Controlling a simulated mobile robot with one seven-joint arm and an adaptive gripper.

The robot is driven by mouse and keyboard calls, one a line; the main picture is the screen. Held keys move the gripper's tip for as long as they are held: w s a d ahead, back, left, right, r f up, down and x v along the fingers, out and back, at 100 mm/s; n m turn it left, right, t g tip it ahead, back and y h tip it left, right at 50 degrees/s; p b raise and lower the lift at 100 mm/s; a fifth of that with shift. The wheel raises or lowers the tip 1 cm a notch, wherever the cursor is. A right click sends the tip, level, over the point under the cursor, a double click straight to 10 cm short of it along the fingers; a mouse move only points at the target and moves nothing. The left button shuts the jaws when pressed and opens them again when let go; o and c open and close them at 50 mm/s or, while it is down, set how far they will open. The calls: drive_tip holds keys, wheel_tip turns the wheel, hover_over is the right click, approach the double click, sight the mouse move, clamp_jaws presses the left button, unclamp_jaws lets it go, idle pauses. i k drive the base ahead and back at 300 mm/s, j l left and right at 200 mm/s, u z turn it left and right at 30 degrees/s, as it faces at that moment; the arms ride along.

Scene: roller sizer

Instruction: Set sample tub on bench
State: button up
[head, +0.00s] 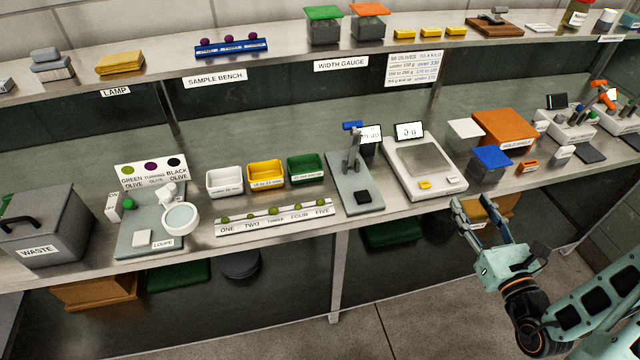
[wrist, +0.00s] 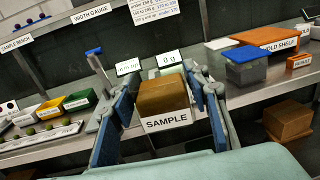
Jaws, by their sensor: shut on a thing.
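The sample tub is a brown box with a white SAMPLE label (wrist: 163,98), seen between my fingers in the wrist view. My gripper (wrist: 160,88) is shut on it by its two sides. In the head view my gripper (head: 474,204) is at the front edge of the bench (head: 268,246), at the right, below the blue-lidded box. The tub (head: 475,213) is partly hidden there by the fingers. It appears to be held level, in front of the bench edge; its exact height against the bench top is hard to tell.
A scale (head: 422,165) stands behind and left of the gripper, with a blue-lidded box (head: 490,165) to its right. A stand (head: 355,185), three small bins and an olive strip (head: 275,222) fill the bench further left. Another brown box (wrist: 287,118) sits below the bench.

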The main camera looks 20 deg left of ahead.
sight(388, 185)
drive_tip(key=k+j, duration=0.35)
drive_tip(key=j, duration=0.2)
drive_tip(key=i+j, duration=0.35)
drive_tip(key=j, duration=0.15)
drive_tip(key=i+j, duration=0.35)
drive_tip(key=j, duration=0.15)
